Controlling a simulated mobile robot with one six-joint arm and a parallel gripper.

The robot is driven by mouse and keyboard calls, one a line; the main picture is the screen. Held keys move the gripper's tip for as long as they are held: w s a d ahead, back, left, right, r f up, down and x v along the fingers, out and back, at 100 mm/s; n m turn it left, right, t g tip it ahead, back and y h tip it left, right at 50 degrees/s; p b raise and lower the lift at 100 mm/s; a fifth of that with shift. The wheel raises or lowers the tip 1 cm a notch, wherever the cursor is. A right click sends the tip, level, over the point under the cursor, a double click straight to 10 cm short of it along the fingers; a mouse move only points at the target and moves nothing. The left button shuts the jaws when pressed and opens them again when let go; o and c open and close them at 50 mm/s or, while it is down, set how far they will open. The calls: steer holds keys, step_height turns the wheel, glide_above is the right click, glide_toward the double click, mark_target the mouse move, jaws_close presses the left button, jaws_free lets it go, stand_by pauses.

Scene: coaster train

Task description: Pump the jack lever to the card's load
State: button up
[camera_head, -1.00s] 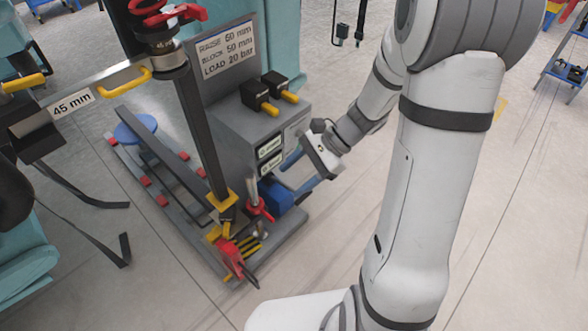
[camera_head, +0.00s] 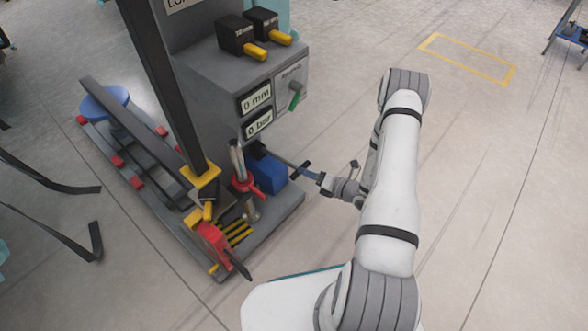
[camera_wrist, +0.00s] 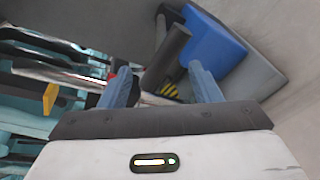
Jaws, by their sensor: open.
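The jack's blue pump body (camera_head: 268,174) sits on the grey base at the foot of the console. In the wrist view, the blue body (camera_wrist: 212,45) is at the upper right, and a dark cylindrical bar (camera_wrist: 170,52), seemingly the lever, points toward the camera. My gripper (camera_wrist: 160,80) is open, with its blue-grey fingers on either side of the bar's near end. I cannot tell whether they touch it. In the head view, my gripper (camera_head: 303,170) is just right of the blue body. The console displays read 0 mm (camera_head: 256,99) and 0 bar (camera_head: 259,124). Only the load card's bottom edge (camera_head: 183,4) shows.
Yellow-handled black blocks (camera_head: 240,38) sit on the console.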

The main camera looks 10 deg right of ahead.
mark_target(294, 167)
steer(key=b+x, duration=0.2)
steer(key=x, duration=0.4)
steer(key=shift+w+f+b, duration=0.25)
steer(key=shift+b, duration=0.05)
steer(key=shift+w+a, duration=0.35)
steer(key=shift+w, duration=0.1)
